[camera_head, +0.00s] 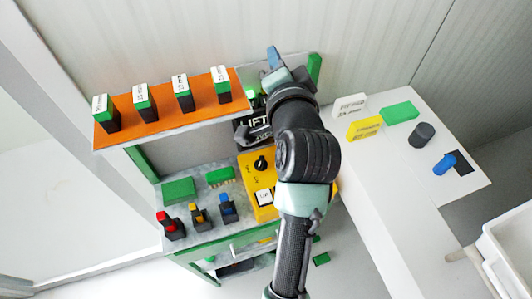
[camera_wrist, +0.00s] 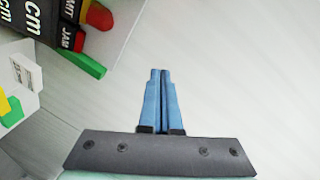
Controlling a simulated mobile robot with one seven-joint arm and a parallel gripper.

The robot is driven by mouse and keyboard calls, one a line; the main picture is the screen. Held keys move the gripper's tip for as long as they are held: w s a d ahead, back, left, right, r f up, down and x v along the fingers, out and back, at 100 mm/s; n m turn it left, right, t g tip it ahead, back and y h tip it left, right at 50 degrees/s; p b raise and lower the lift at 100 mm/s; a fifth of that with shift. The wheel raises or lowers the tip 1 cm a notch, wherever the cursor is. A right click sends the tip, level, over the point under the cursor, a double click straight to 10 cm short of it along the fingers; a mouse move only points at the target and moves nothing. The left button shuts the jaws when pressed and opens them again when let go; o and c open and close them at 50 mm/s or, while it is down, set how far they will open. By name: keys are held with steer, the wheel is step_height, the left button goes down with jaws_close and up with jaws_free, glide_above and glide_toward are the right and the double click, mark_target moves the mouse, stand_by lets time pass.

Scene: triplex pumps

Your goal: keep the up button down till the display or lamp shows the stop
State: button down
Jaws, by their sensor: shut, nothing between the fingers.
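My gripper (camera_head: 274,57) is at the upper middle of the head view, above and behind the black panel lettered "LIFT" (camera_head: 254,123). In the wrist view its two blue fingers (camera_wrist: 160,73) are shut together with nothing between them, in front of a plain pale surface. The black panel also shows in the wrist view (camera_wrist: 62,15), at the upper left, with "cm", "LIMIT" and "JAM" lettering. A red round part (camera_wrist: 98,15) sits beside "LIMIT". The fingers are apart from the panel. My arm covers part of the panel in the head view; I cannot make out the up button or a reading.
A yellow box (camera_head: 244,164) with a black knob stands below the panel. An orange shelf (camera_head: 160,128) with several labelled blocks is at left. A white table (camera_head: 388,218) at right holds cards, a green block and a dark cylinder. A pale wall is behind.

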steer(key=s+f+m+g+y+p, duration=0.1)
steer(key=s+f+m+g+p, duration=0.15)
steer(key=f, duration=0.35)
steer(key=s+f+m+g+p, duration=0.2)
steer(key=f+m+p, duration=0.1)
steer(key=f, duration=0.3)
steer(key=m+g+y+p, duration=0.2)
steer(key=m+g+p, duration=0.2)
steer(key=m, duration=0.1)
glide_above(268, 199)
step_height(268, 199, down, 9)
steer(key=shift+r, duration=0.2)
steer(key=shift+f+t, duration=0.15)
steer(key=shift+t, duration=0.1)
step_height(268, 199, down, 7)
steer(key=b, duration=0.7)
steer(key=shift+f+b, duration=0.55)
steer(key=shift+f, duration=0.15)
steer(key=shift+f, duration=0.15)
steer(key=shift+f, duration=0.3)
